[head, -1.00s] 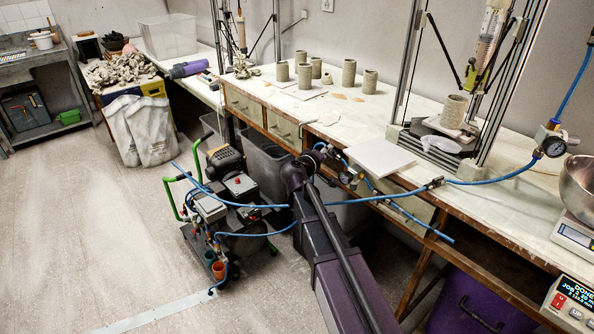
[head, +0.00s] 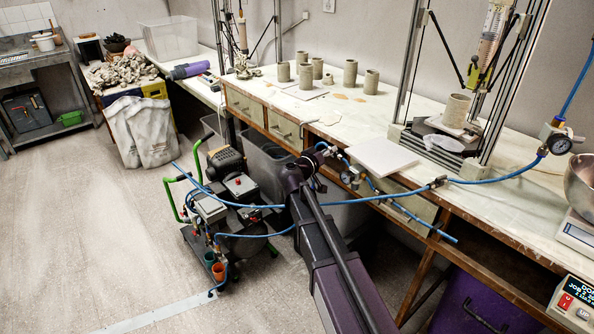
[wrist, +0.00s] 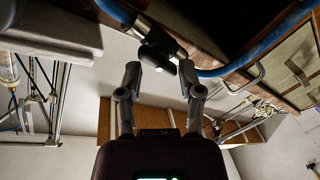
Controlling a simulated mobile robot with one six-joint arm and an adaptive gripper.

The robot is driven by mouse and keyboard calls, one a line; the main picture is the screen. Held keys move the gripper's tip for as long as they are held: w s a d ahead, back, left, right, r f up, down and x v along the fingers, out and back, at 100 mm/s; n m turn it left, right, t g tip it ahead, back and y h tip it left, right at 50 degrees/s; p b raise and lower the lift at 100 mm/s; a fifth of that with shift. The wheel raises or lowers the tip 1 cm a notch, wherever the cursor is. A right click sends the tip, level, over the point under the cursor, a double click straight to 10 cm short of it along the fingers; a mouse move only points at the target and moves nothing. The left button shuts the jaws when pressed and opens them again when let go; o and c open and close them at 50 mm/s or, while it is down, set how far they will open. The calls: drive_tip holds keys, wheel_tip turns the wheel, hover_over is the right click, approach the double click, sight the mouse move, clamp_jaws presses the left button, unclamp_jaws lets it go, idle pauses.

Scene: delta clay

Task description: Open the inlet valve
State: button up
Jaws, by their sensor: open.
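In the wrist view a valve with a black handle (wrist: 157,46) sits on a metal pipe fitting, with a blue hose (wrist: 250,55) running off to the right. My gripper (wrist: 160,72) is open and empty, one finger on each side of the handle's near end. The handle lies between or just beyond the fingertips; I cannot tell whether they touch. In the head view my gripper (head: 318,158) is at the front edge of the bench, beside a small gauge (head: 347,177) and fittings. My arm partly hides the valve there.
The bench (head: 330,118) carries several clay cylinders and a white board (head: 381,158). A blue hose (head: 380,197) crosses in front of its edge. A compressor (head: 226,165) stands on the floor left of my arm. The floor at left is clear.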

drive_tip(key=s+a+m+g+h, duration=0.1)
drive_tip(key=s+a+m+h, duration=0.1)
drive_tip(key=s+a+m, duration=0.7)
drive_tip(key=shift+a+b, duration=0.35)
drive_tip(key=shift+a, duration=0.35)
idle(0.6)
drive_tip(key=shift+r, duration=0.1)
drive_tip(key=shift+c, duration=0.2)
